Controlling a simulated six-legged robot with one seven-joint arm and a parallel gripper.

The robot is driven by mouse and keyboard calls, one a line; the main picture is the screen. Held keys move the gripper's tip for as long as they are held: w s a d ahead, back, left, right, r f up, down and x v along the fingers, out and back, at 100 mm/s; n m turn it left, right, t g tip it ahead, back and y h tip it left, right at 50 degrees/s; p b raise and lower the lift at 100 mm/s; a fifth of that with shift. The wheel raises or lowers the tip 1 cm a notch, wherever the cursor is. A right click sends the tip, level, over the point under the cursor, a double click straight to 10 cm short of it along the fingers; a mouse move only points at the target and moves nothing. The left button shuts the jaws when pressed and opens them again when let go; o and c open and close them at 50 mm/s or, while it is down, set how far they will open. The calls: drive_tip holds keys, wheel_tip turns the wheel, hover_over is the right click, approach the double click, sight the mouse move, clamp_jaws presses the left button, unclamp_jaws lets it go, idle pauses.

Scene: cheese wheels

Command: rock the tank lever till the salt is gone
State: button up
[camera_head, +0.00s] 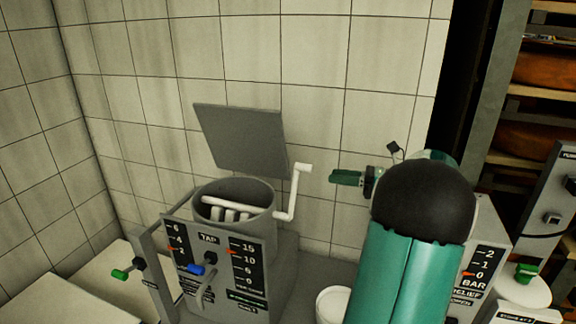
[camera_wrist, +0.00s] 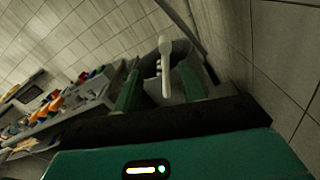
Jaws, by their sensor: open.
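The grey round tank (camera_head: 236,194) stands left of centre in the head view with its square lid (camera_head: 243,139) raised. White bars show inside it; I cannot make out salt. The white cranked lever (camera_head: 294,190) rises at the tank's right side, with its handle at the top. My gripper (camera_head: 336,178) is to the right of the handle, apart from it in the head view, fingers pointing left. In the wrist view the white lever (camera_wrist: 165,72) appears between the two open green fingers, with no clear contact.
A front panel (camera_head: 222,262) carries scales, a blue-handled tap and dark labels. A green-knobbed lever (camera_head: 122,274) stands at the left. Another gauge panel (camera_head: 484,262) and shelves of cheese wheels (camera_head: 545,70) are at the right.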

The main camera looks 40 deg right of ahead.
sight(300, 168)
drive_tip(key=shift+m, duration=0.3)
drive_tip(key=x, duration=0.8)
drive_tip(key=d+x, duration=0.1)
drive_tip(key=x, duration=0.3)
drive_tip(key=shift+w+r, duration=0.25)
drive_tip(key=shift+w, duration=0.15)
clamp_jaws()
